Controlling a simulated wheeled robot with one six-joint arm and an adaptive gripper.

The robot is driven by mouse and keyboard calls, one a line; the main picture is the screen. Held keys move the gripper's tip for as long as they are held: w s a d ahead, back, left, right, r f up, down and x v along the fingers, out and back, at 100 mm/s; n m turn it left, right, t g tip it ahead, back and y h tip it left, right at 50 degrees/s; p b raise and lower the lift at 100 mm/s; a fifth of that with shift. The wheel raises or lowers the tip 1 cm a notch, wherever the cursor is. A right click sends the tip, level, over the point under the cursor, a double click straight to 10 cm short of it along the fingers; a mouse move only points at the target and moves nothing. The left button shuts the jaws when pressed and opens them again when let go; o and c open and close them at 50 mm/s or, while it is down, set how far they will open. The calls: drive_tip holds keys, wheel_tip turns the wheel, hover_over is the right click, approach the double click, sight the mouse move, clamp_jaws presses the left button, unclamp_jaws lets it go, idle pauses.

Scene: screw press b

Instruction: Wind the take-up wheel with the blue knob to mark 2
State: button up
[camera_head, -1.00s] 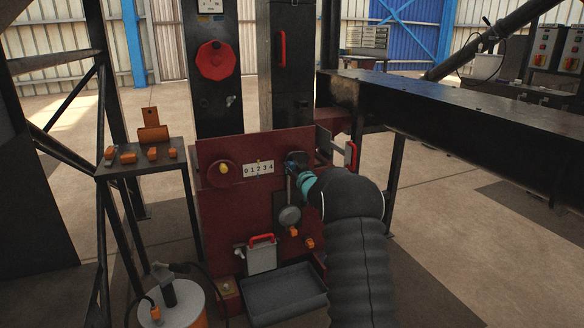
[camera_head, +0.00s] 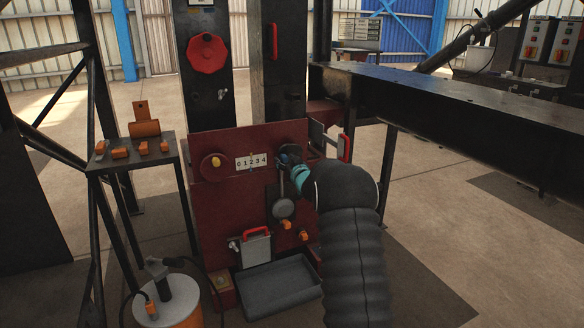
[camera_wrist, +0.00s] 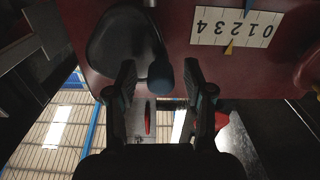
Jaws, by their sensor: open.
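The red panel (camera_head: 235,208) carries a white scale (camera_head: 251,162) marked 0 to 4, upside down in the wrist view (camera_wrist: 236,26). A small yellow pointer (camera_wrist: 229,47) meets one scale edge near 2, and a blue one (camera_wrist: 249,6) meets the opposite edge nearer 1 to 2. The dark take-up wheel (camera_wrist: 112,48) shows beside the scale. Its blue knob (camera_wrist: 160,78) stands between the fingers of my gripper (camera_wrist: 160,84). Gaps show on both sides of it. In the head view my arm partly hides wheel and knob.
A red disc with a yellow knob (camera_head: 216,161) is left of the scale. A lever with a grey round end (camera_head: 283,207) hangs below the wheel. A red-handled plate (camera_head: 256,247) and a grey tray (camera_head: 278,286) are lower. A dark beam (camera_head: 440,100) runs to the right.

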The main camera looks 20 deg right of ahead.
drive_tip(key=s, duration=1.1)
drive_tip(key=shift+s+d, duration=0.2)
drive_tip(key=shift+d, duration=0.05)
